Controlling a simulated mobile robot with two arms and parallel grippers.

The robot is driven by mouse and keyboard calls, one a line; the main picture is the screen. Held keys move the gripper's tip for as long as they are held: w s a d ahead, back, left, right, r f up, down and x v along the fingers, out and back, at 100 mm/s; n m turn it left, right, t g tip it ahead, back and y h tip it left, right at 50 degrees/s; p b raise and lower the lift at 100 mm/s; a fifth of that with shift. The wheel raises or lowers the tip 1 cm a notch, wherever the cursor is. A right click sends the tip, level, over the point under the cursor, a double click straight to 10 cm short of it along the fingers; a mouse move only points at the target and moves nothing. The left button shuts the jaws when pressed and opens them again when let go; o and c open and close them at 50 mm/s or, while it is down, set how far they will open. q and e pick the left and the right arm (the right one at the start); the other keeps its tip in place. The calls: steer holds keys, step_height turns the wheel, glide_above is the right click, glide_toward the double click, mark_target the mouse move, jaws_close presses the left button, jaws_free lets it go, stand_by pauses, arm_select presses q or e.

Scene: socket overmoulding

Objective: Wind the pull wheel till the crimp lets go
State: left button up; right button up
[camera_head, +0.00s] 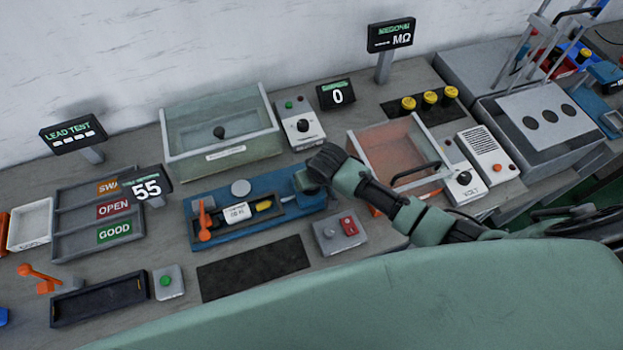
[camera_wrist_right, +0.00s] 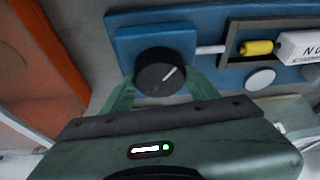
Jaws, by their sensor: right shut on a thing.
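The pull wheel (camera_wrist_right: 160,72) is a black round knob with a white line, on a blue block at the end of the blue pull fixture (camera_head: 278,217). My right gripper (camera_wrist_right: 160,88) is shut on it, one green finger on each side. In the head view my right gripper (camera_head: 312,180) covers the wheel. A pale rod runs from the block toward a yellow piece (camera_head: 264,205), also in the wrist view (camera_wrist_right: 256,47). Beside it is a white labelled block (camera_head: 237,212). An orange lever (camera_head: 204,220) stands at the fixture's left end. My left gripper is out of view.
A display (camera_head: 146,189) reads 55; another (camera_head: 337,96) reads 0. A clear-lidded box (camera_head: 222,130) stands behind the fixture. A reddish clear box (camera_head: 395,155) lies under my right arm. A switch box (camera_head: 341,234) and dark mat (camera_head: 253,268) are in front.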

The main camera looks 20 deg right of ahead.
steer(key=shift+w, duration=0.1)
steer(key=o, duration=1.4)
steer(key=shift+c, duration=0.2)
steer(key=b+v, duration=0.1)
steer(key=v, duration=0.7)
steer(key=shift+f, duration=0.1)
